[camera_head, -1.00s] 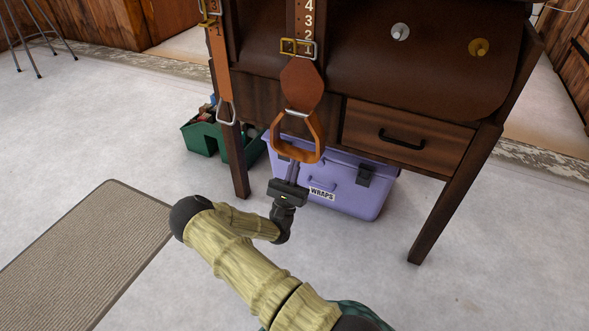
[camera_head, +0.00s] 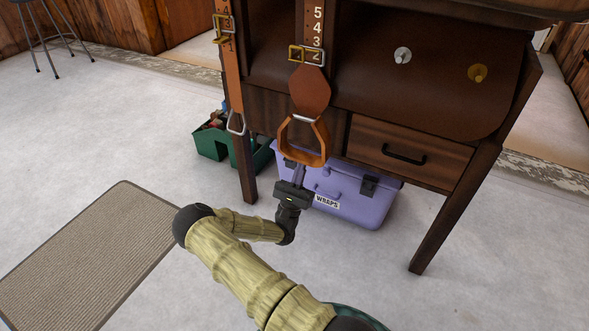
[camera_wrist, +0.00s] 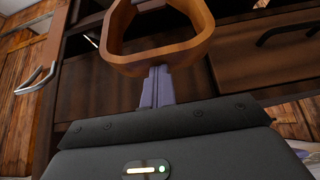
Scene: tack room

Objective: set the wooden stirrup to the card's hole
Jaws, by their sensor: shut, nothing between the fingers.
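The wooden stirrup (camera_head: 303,158) hangs upright from a brown strap with a leather flap (camera_head: 310,90). The strap's brass buckle (camera_head: 305,54) sits level with the number 2 on a dark strip (camera_head: 317,28) marked 5, 4, 3, 2. My gripper (camera_head: 299,172) points up right under the stirrup's tread, its fingers shut with nothing between them. In the wrist view the fingertips (camera_wrist: 157,72) meet the underside of the stirrup's tread (camera_wrist: 165,58); they look to be touching it. No card is in view.
A second strap with a metal stirrup (camera_head: 237,124) hangs at left. A lilac box marked WRAPS (camera_head: 350,205) and a green caddy (camera_head: 212,144) stand behind my gripper. The cabinet's drawer (camera_head: 440,165) and leg (camera_head: 443,235) are to the right. A mat (camera_head: 90,255) lies left on open floor.

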